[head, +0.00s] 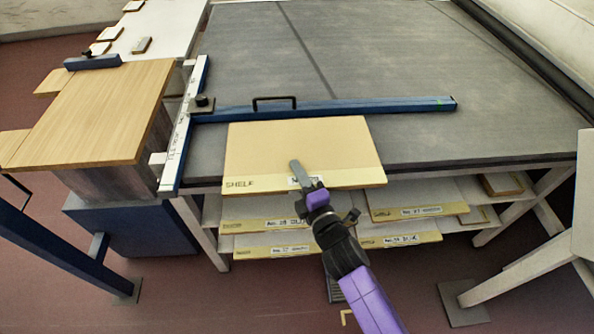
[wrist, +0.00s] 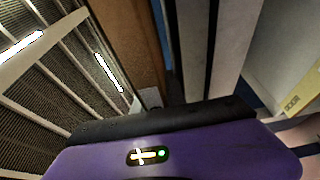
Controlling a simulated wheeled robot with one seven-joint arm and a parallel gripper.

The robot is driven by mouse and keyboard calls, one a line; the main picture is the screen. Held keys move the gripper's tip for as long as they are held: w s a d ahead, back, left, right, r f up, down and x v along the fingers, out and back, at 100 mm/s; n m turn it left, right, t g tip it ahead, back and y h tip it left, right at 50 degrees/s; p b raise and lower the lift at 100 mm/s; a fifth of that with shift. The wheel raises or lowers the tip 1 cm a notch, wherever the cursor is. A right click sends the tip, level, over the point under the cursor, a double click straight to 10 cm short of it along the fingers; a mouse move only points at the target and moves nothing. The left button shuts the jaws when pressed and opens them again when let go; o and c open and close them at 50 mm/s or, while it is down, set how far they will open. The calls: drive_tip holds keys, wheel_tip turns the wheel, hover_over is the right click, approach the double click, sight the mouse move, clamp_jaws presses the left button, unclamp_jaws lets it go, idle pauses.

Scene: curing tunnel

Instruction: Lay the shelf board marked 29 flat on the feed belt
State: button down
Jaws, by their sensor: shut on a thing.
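A pale tan board marked SHELF (head: 280,145) is at the front edge of the wide grey surface (head: 370,50), which appears to be the feed belt. Its front part sticks out past that edge. It looks roughly level, but I cannot tell whether it rests on the surface or hangs just above. My gripper (head: 298,174) is shut on the board's front edge and covers part of its label, so I cannot read the number.
A blue bar (head: 360,107) with a black handle (head: 274,102) crosses just behind the board. A white ruled rail (head: 184,125) stands at its left. Several labelled boards (head: 415,211) lie on racks below. A wooden-topped table (head: 90,105) is at left. The grey surface beyond the bar is clear.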

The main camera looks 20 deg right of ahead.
drive_tip(key=shift+f+b, duration=0.4)
drive_tip(key=shift+f, duration=0.1)
drive_tip(key=shift+f+b, duration=0.55)
drive_tip(key=shift+b, duration=0.05)
drive_tip(key=c, duration=1.3)
unclamp_jaws()
drive_tip(key=shift+s+d+f+b, duration=0.1)
drive_tip(key=shift+s+b, duration=0.15)
drive_tip(key=shift+s, duration=1.7)
drive_tip(key=shift+s+f+b, duration=0.1)
drive_tip(key=shift+s+b, duration=0.15)
drive_tip(key=shift+s, duration=1.7)
drive_tip(key=o, duration=0.5)
drive_tip(key=shift+c, duration=0.2)
drive_tip(key=shift+f+b, duration=0.3)
drive_tip(key=shift+b, duration=0.15)
